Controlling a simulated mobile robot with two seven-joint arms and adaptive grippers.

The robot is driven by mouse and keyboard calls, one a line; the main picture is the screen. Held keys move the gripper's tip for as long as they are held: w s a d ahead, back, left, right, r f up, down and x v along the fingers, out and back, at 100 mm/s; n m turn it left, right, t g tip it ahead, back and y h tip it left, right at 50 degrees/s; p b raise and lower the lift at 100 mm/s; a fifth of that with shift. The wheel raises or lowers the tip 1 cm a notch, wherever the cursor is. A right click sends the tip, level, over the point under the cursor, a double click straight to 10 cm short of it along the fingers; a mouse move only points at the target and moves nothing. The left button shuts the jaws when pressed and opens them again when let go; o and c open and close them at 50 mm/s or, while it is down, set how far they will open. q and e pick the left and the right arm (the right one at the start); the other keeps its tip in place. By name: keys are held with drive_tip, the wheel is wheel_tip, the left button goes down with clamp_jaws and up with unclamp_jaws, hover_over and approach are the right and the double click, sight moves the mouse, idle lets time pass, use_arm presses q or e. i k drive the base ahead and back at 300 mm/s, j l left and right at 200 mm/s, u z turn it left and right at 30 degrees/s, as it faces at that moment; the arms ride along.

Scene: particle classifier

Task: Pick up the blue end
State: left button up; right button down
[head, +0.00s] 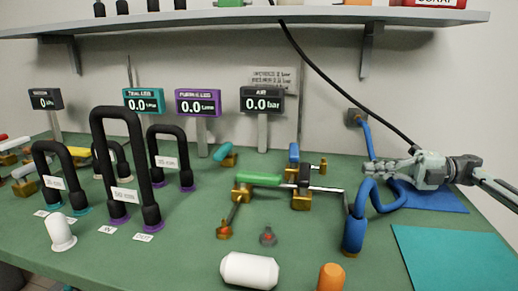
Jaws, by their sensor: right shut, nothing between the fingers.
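The blue end (354,235) is a thick blue cylinder standing upright on the green bench, right of centre. A blue hose (382,206) loops up from its top and to the right, and a thinner blue line rises to a wall outlet. My right gripper (374,170) comes in from the right, above the hose loop and up and to the right of the blue end. It is shut and empty, apart from the blue end. Whether its fingers touch the hose behind cannot be told. My left gripper is not in view.
Brass valves with a green handle (259,180) stand left of the blue end. A white cylinder (249,271) and an orange piece (331,277) are in front. Black looped hoses (128,115) stand at left. A teal mat (450,258) lies clear at right. A shelf (230,18) hangs above.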

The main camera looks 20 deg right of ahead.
sight(355, 228)
drive_tip(key=k, duration=2)
